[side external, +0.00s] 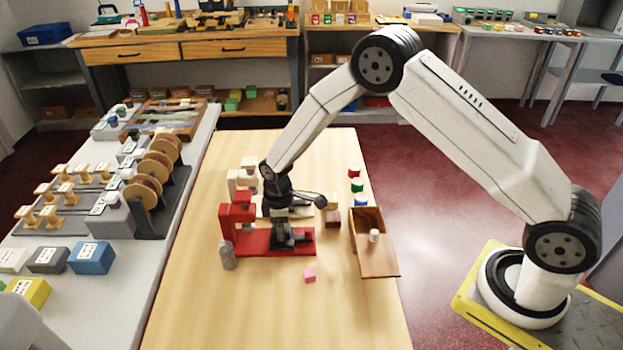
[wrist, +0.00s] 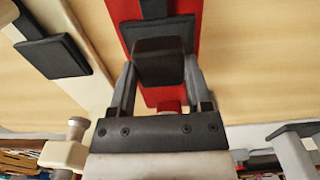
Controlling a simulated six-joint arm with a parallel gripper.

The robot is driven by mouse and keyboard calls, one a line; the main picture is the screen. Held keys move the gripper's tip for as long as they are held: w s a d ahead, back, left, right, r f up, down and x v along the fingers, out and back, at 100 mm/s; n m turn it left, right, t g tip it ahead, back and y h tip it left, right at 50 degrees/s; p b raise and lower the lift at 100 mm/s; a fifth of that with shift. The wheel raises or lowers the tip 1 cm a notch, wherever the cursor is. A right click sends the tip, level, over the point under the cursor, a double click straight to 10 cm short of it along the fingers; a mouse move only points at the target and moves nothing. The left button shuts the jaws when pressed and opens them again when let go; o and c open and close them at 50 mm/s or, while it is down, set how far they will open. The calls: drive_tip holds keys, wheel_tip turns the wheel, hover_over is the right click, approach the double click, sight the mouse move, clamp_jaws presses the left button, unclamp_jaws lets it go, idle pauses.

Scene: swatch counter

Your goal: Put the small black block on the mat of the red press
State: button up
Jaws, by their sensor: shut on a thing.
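My gripper (side external: 288,238) points down over the base of the red press (side external: 238,222). In the wrist view my gripper (wrist: 160,75) is shut on the small black block (wrist: 158,64), one finger on each side of it. The block is just over the dark square mat (wrist: 153,31) on the press's red base (wrist: 119,11). The mat's far part shows past the block; its near part is hidden. I cannot tell whether the block touches the mat. In the side view my fingers hide most of the block.
A cream press stands behind, its own dark mat (wrist: 53,57) beside the red base. An open wooden box (side external: 379,262) and coloured pieces are to the right.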

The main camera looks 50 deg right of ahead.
drive_tip(key=shift+f, duration=0.3)
drive_tip(key=shift+f, duration=0.15)
drive_tip(key=o, duration=1.3)
drive_tip(key=shift+c, duration=0.2)
wheel_tip(320, 180, up, 12)
idle(0.4)
